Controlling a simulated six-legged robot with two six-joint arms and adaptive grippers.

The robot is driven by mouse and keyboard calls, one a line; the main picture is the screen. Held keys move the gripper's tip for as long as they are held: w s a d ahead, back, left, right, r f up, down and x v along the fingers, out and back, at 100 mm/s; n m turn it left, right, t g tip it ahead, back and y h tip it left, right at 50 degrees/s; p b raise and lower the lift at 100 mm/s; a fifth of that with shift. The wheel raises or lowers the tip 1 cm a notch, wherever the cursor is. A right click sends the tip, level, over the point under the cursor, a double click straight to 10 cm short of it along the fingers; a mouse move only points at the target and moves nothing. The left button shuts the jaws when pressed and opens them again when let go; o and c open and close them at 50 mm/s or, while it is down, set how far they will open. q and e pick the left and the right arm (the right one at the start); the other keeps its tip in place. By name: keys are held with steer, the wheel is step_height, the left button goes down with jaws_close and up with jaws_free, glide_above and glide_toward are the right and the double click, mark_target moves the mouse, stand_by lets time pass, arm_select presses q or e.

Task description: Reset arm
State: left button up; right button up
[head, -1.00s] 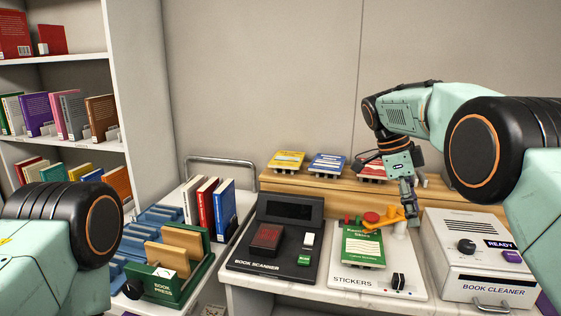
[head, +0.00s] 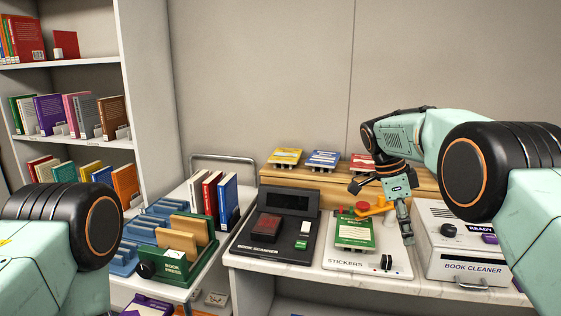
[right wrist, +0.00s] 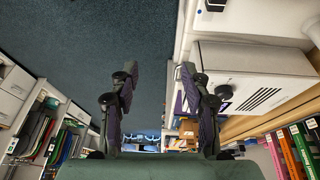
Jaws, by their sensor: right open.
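My right gripper (head: 381,213) hangs at the end of my right arm over the front right of the worktop, near the sticker station (head: 340,258) and the book cleaner (head: 470,240). Its fingers are spread wide, with nothing between them. In the right wrist view the open fingers (right wrist: 160,68) stand apart with floor and distant furniture beyond them. A green book (head: 355,235) lies on the sticker station, beside the gripper and apart from it as far as I can see. Only part of my left arm shows at the left edge; the left gripper is out of view.
The book scanner (head: 272,237) and a wooden ledge (head: 330,182) with several small packs share the worktop. The book press (head: 165,268) and upright books stand on a cart to the left. A filled bookshelf (head: 140,90) stands far left.

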step_height(320, 180, down, 14)
steer(key=s+n+y, duration=0.1)
steer(key=s+n, duration=0.1)
steer(key=n, duration=0.2)
steer(key=s+a+f+n+y+b, duration=0.3)
steer(key=s+f+n, duration=0.5)
steer(key=s+f, duration=0.85)
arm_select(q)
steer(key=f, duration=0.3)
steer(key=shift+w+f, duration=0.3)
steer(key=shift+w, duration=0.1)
arm_select(e)
steer(key=s+a+f+n, duration=0.1)
steer(key=s+n, duration=0.3)
steer(key=s, duration=0.8)
steer(key=s+a+f+n+t, duration=0.1)
steer(key=s+n, duration=0.3)
steer(key=s, duration=0.9)
steer(key=shift+s+f+t, duration=0.15)
steer(key=shift+f+t, duration=0.15)
steer(key=shift+f, duration=0.25)
